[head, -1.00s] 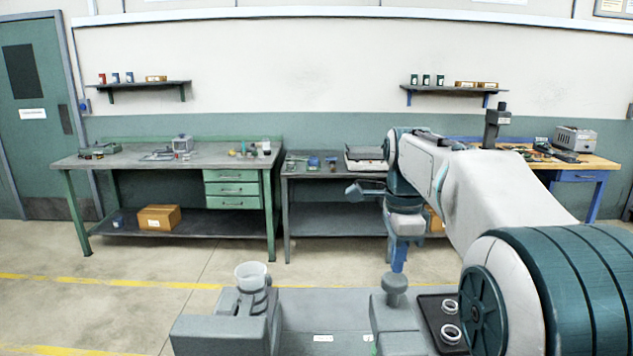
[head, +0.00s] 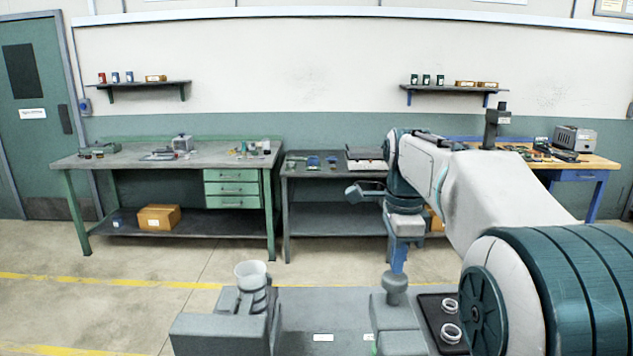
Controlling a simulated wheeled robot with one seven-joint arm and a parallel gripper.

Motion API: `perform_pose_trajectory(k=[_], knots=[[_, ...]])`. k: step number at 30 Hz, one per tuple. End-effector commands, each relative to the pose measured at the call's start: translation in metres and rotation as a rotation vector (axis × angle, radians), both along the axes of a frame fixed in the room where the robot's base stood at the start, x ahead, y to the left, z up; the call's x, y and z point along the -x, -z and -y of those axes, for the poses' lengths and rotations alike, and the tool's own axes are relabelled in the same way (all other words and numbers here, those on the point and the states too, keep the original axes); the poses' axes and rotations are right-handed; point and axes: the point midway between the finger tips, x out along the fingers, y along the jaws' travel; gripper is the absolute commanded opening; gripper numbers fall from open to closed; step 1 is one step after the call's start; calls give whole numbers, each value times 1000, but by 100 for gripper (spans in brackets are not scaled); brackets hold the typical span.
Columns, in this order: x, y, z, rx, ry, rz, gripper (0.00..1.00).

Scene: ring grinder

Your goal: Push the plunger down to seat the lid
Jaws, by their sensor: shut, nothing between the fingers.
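The plunger (head: 395,284) is a grey upright post with a round, mushroom-like head. It stands on a grey block at the right side of the grey fixture (head: 325,302). My gripper (head: 398,266) has blue fingers pointing down, shut and empty. In the picture its fingertips meet the top of the plunger head; whether they press on it or are just above or behind it, I cannot tell. I cannot make out a lid under the plunger; the block hides what is below.
A whitish cup (head: 250,272) sits in a holder at the fixture's left. A dark tray (head: 429,312) with two white rings lies right of the plunger, close to my arm. Workbenches (head: 150,163) stand against the back wall, with open floor in front.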

Motion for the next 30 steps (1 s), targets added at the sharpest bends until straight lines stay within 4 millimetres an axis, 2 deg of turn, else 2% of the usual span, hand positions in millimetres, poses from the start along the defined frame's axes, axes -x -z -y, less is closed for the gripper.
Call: perform_pose_trajectory(k=[30], knots=[[0,33,0,0,0,-1,0]])
